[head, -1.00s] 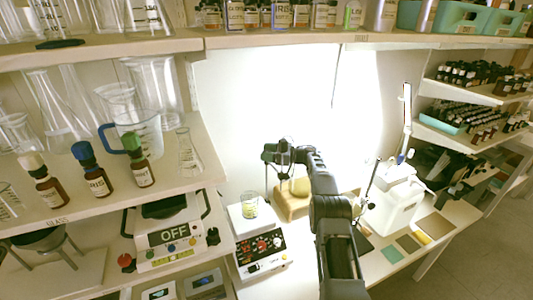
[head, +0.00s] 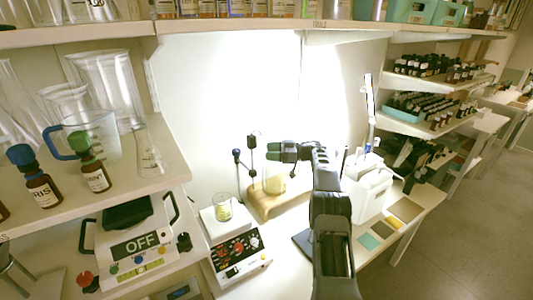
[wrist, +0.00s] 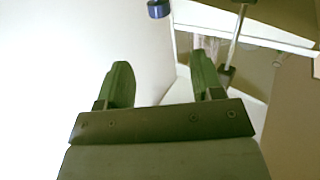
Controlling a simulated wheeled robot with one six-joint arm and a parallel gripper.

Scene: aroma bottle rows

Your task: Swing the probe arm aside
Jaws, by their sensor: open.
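Two thin posts rise by a wooden base at the back of the bench, one with a blue knob (head: 237,156) and one with a black head (head: 252,140). I cannot tell which part is the probe arm. My gripper (head: 271,151) is open, pointing left just right of these posts, with nothing seen between its fingers. In the wrist view, my gripper (wrist: 163,75) has its green fingers apart. A blue cylinder (wrist: 158,9) lies ahead of them at the top edge. A metal rod with a dark clamp (wrist: 235,45) stands beyond the right finger.
A wooden base (head: 265,208) holds a yellowish vessel (head: 274,180). In front is a white stirrer (head: 236,247) with a glass beaker (head: 223,207). A white box (head: 373,195) stands right. A shelf crosses above.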

